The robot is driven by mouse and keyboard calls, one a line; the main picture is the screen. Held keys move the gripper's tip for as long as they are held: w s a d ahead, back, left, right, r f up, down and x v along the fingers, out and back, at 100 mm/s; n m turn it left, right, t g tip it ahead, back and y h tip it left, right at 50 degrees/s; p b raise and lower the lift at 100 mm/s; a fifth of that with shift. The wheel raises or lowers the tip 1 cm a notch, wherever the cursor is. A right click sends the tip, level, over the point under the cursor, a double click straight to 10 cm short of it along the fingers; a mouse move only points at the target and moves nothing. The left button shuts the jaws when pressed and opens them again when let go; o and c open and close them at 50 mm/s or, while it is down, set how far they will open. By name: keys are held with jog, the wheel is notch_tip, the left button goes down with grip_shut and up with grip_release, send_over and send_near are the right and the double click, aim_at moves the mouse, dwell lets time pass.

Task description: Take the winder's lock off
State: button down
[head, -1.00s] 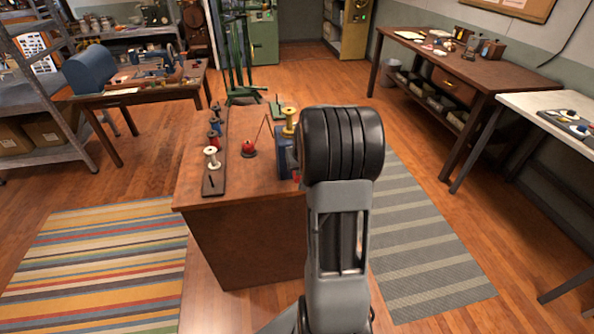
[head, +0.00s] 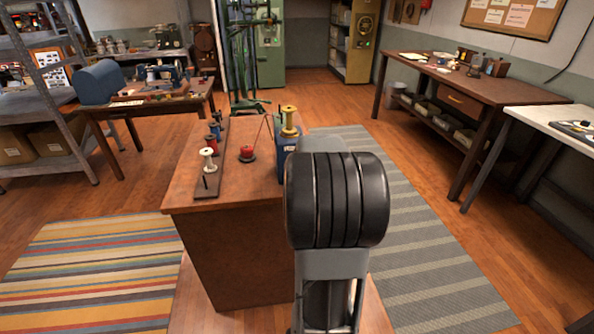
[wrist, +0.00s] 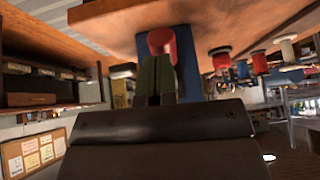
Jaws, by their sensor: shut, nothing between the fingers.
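The winder (head: 286,160) is a blue body at the right edge of the brown worktable, with a gold spool (head: 289,121) on top. My arm covers its lower right side in the head view. In the wrist view, which appears upside down, the blue body (wrist: 186,62) carries a red rounded part (wrist: 161,40), perhaps the lock. My gripper (wrist: 156,62) is shut and empty, its fingertips close to the red part. Whether they touch it I cannot tell. In the head view, my gripper is hidden behind my arm.
A dark rack (head: 207,183) with several spools stands on the worktable (head: 235,186), left of the winder. A long bench (head: 480,82) is at the right. A grey striped rug (head: 425,235) covers floor right of the worktable.

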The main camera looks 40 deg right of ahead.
jog(key=p+v, duration=0.2)
jog(key=v, duration=1.2)
jog(key=shift+f, duration=0.15)
jog(key=shift+s, duration=0.15)
